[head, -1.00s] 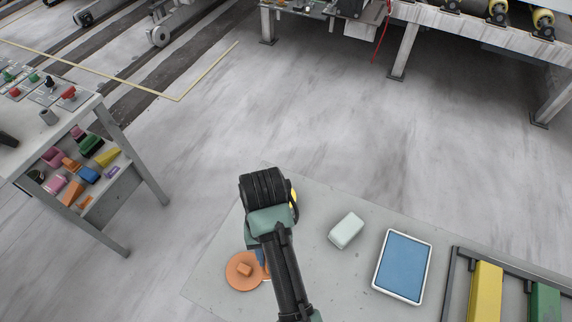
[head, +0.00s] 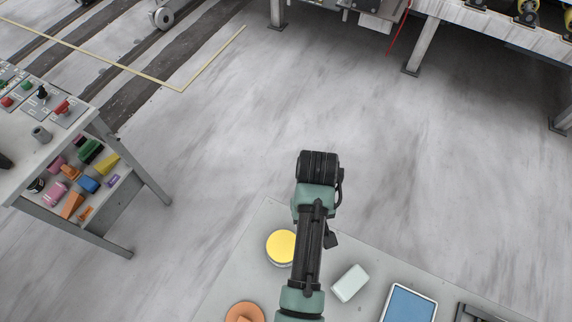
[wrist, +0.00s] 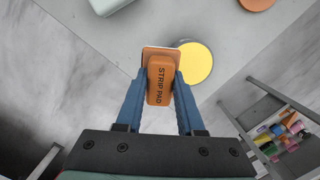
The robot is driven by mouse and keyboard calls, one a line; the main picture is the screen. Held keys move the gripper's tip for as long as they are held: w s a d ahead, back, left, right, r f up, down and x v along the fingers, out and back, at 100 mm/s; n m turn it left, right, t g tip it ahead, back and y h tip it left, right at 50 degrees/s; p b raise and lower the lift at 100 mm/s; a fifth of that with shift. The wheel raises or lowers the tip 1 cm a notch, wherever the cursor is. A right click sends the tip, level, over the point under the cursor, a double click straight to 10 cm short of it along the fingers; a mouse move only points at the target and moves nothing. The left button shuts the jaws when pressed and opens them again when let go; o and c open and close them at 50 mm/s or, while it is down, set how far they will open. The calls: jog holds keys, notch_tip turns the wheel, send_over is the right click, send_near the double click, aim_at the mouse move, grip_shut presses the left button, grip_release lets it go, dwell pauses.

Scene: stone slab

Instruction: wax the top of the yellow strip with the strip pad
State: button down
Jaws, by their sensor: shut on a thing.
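My gripper (wrist: 160,75) is shut on the orange strip pad (wrist: 160,84), whose dark lettering reads "STRIP PAD" in the wrist view. A lighter plate shows at the pad's far end. In the head view my arm hides the gripper and pad. A round tin with a yellow top (head: 281,246) stands on the slab, left of my arm. It also shows in the wrist view (wrist: 194,63), just right of the pad's far end; I cannot tell whether they touch. The yellow strip is in neither view now.
On the grey slab (head: 232,272) are a pale block (head: 350,283), a blue tray with a white rim (head: 409,305) and an orange disc (head: 245,313). A dark frame (head: 482,312) is cut off at lower right. A bench with coloured blocks (head: 88,184) stands left.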

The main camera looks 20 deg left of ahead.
jog(key=s+a+r+n+t+p, duration=0.1)
jog(key=s+a+n+p, duration=0.15)
jog(key=n, duration=0.25)
jog(key=s+a+r+n+p, duration=0.1)
jog(key=a+n+p, duration=0.25)
jog(key=n, duration=0.25)
jog(key=shift+h, duration=0.3)
jog(key=f+b, duration=0.1)
jog(key=f, duration=0.1)
jog(key=f+b, duration=0.2)
jog(key=d+f+b, duration=0.1)
jog(key=f+b, duration=0.1)
jog(key=shift+f, duration=0.55)
dwell(1.8)
jog(key=shift+r, duration=0.1)
notch_tip(320, 180, up, 7)
jog(key=p, duration=0.7)
dwell(0.8)
